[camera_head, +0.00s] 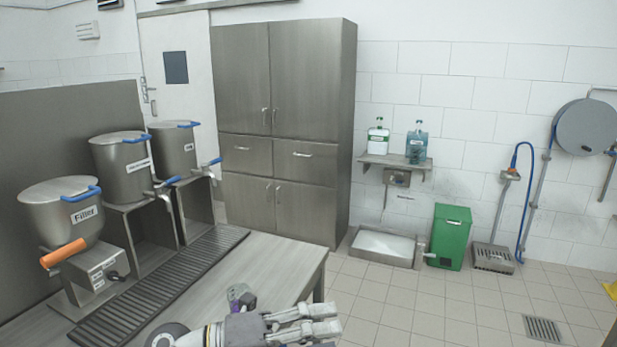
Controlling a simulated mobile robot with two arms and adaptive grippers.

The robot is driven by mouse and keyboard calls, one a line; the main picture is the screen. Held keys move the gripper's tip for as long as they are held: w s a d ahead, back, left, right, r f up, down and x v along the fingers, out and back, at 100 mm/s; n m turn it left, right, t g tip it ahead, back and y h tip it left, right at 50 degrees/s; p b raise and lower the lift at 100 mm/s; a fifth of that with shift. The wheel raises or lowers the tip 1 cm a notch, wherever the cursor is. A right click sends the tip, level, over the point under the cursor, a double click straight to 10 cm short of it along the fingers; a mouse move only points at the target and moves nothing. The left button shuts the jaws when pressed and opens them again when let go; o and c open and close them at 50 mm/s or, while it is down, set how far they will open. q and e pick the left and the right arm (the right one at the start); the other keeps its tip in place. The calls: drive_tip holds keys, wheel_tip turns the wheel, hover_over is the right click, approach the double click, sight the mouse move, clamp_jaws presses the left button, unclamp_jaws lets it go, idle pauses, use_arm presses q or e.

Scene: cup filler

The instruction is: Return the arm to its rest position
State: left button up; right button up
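My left gripper (335,318) is at the bottom of the head view, just off the right side of the metal table (283,262). Its arm comes in from the lower left, and its fingers point right. The two fingertips look a little apart, with nothing seen between them. A small grey and purple piece (240,297) shows just above the wrist; I cannot tell whether it is part of my arm. My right gripper is not in view.
The filler pot (62,212) with an orange handle and two more pots (122,168) (175,150) stand along the table's left side, beside a dark grate (160,290). A steel cabinet (290,120) and green bin (449,237) stand behind.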

use_arm(q)
drive_tip(key=w+a+r+n+t+y, duration=0.1)
drive_tip(key=w+a+n+t+y, duration=0.25)
drive_tip(key=n+t, duration=0.55)
drive_tip(key=w+a+r+n+t+y, duration=0.1)
drive_tip(key=w+a+n+t+y, duration=0.15)
drive_tip(key=a+n+t, duration=0.6)
drive_tip(key=s+a+f+n+g+y, duration=0.2)
drive_tip(key=a+f+n+g+y, duration=0.15)
drive_tip(key=f+n+y, duration=0.35)
drive_tip(key=s+a+f+n+g+y, duration=0.2)
drive_tip(key=a+f+n+y, duration=0.2)
drive_tip(key=f+n, duration=0.35)
drive_tip(key=s+a+f+n+g, duration=0.1)
drive_tip(key=s+f+n+g, duration=0.1)
drive_tip(key=s+f+g, duration=0.65)
drive_tip(key=s+a+f+n+g, duration=0.1)
drive_tip(key=s+a+f+g, duration=0.15)
drive_tip(key=s+f, duration=0.95)
drive_tip(key=s+f+g, duration=0.1)
drive_tip(key=s+f, duration=0.1)
drive_tip(key=f, duration=1)
drive_tip(key=s+f+g, duration=0.1)
drive_tip(key=s+f, duration=0.2)
drive_tip(key=f, duration=0.8)
drive_tip(key=s+a+f+g, duration=0.1)
drive_tip(key=s+a+f, duration=0.1)
drive_tip(key=s+f, duration=1.3)
drive_tip(key=shift+s+y, duration=0.15)
drive_tip(key=shift+y, duration=0.25)
